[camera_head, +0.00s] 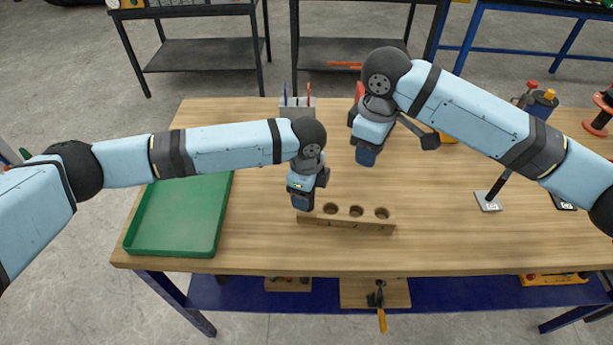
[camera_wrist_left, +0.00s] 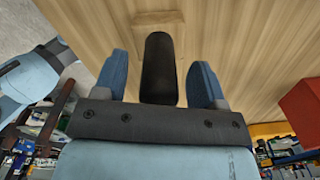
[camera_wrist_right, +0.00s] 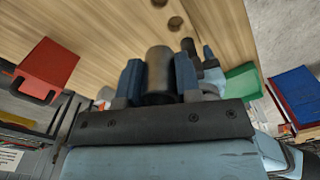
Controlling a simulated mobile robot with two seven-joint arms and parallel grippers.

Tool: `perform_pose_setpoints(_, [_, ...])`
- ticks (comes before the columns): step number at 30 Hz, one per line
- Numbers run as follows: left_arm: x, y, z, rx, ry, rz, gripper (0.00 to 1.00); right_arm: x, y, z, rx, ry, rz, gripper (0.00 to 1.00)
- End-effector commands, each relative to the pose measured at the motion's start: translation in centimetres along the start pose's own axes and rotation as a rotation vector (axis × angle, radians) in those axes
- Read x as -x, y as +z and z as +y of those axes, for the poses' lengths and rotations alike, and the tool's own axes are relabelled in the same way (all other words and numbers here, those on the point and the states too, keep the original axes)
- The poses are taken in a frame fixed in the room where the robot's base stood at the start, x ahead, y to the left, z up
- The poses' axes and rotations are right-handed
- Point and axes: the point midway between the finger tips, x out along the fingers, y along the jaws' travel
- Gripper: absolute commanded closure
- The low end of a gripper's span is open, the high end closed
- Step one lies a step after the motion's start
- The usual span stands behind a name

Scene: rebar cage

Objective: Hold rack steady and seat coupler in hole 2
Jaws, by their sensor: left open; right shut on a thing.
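The wooden rack (camera_head: 345,223) lies on the table with a row of empty round holes facing up. My left gripper (camera_head: 302,203) is at its left end. In the left wrist view my left gripper (camera_wrist_left: 162,85) is open, its blue fingers either side of a dark cylinder (camera_wrist_left: 158,68), with gaps showing; the wood of the rack (camera_wrist_left: 158,22) lies beyond. My right gripper (camera_head: 366,158) is above the table, behind and right of the rack. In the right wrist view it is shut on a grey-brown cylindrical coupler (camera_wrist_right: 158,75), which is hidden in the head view.
A green tray (camera_head: 180,218) lies at the table's left. A grey holder (camera_head: 297,108) with pens stands at the back. A red box (camera_wrist_right: 50,68) shows in the right wrist view.

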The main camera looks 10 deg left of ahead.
Motion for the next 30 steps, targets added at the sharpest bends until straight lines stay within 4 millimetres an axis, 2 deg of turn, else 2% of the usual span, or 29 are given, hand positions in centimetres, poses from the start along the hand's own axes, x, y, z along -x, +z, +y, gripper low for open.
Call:
perform_pose_setpoints(4, [-0.97, -0.03, 0.04, -0.001, 0.001, 0.0, 0.35, 0.05, -0.01, 0.01, 0.0, 0.0, 0.001, 0.98])
perform_pose_setpoints(13, [-1.17, -0.04, 0.02, -0.001, 0.0, 0.001, 0.35, 0.04, -0.01, 0.01, 0.0, 0.0, 0.001, 0.98])
perform_pose_setpoints(14, [-1.17, -0.04, 0.02, -0.001, 0.0, 0.001, 0.4, 0.04, -0.01, 0.01, 0.0, 0.0, 0.001, 0.98])
perform_pose_setpoints(21, [-1.15, -0.04, 0.02, -0.001, 0.0, 0.0, 0.95, 0.04, -0.01, 0.01, 0.0, 0.0, 0.001, 0.98])
perform_pose_setpoints(22, [-1.15, -0.05, 0.02, -0.001, 0.0, 0.001, 0.99, 0.04, -0.01, 0.01, 0.0, 0.0, 0.001, 0.98])
perform_pose_setpoints(30, [-1.14, -0.04, 0.01, -0.001, 0.0, 0.0, 0.99, 0.04, -0.01, 0.01, 0.0, 0.0, 0.001, 0.98])
